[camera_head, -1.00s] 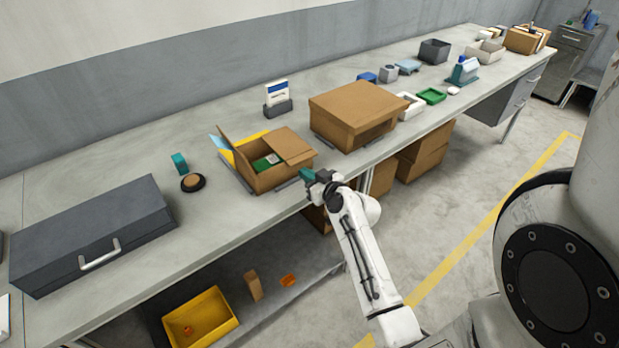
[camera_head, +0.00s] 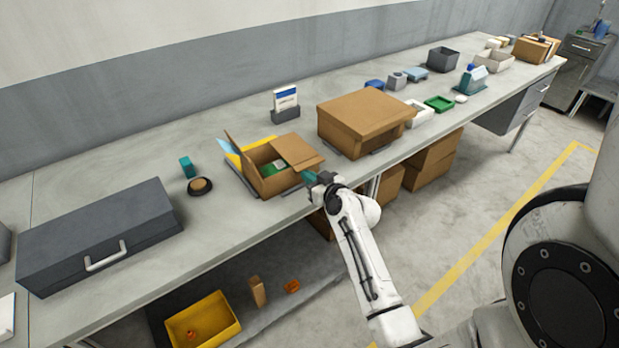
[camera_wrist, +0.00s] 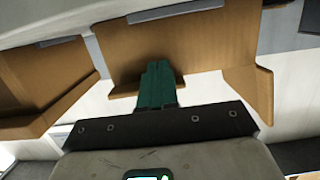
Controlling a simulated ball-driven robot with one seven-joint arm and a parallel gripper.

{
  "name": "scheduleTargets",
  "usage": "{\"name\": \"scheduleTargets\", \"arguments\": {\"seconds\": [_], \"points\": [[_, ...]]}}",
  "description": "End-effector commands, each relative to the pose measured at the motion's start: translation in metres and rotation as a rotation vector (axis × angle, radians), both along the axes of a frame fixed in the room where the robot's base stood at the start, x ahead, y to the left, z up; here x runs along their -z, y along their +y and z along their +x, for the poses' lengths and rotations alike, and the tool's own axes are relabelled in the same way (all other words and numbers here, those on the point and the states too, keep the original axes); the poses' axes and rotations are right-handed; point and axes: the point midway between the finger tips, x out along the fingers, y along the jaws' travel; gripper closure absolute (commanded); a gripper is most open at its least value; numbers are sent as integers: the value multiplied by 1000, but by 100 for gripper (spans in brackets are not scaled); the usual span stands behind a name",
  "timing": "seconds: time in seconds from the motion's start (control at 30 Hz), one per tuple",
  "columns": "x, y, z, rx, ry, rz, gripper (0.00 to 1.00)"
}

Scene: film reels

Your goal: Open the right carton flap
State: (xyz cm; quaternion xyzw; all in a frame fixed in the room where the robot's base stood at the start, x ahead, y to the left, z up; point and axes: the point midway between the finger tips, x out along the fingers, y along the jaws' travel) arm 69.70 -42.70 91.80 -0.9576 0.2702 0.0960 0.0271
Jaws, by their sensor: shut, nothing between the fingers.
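The open brown carton (camera_head: 268,186) sits near the front edge of the bench. Its left flap (camera_head: 238,153) stands up, and its right flap (camera_head: 298,150) slants over the right part of the opening. A green item (camera_head: 273,167) shows inside. My gripper (camera_head: 309,177), with teal fingers, is at the carton's right front, just below the right flap's edge. Whether it touches the flap is unclear. In the wrist view the closed, empty fingers (camera_wrist: 157,84) lie in front of a brown cardboard panel (camera_wrist: 195,45).
A dark grey case (camera_head: 100,235), a teal block (camera_head: 187,166) and a round dark object (camera_head: 200,187) lie to the left. A card holder (camera_head: 286,106) stands behind. A yellow bin (camera_head: 203,325) sits below.

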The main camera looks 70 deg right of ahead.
Motion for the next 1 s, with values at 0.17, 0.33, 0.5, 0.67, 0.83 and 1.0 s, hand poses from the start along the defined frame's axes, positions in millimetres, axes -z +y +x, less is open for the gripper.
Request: {"name": "scheduleTargets", "arguments": {"seconds": [0.17, 0.33, 0.5, 0.67, 0.83, 1.0], "points": [[2, 2, -2, -1, 1, 1, 100], [1, 2, -4, 0, 0, 0, 100], [0, 2, -4, 0, 0, 0, 100], [-4, 2, -4, 0, 1, -1, 100], [-17, 0, -5, 0, 0, -1, 100], [-30, -2, -6, 0, 0, -1, 100]]}}
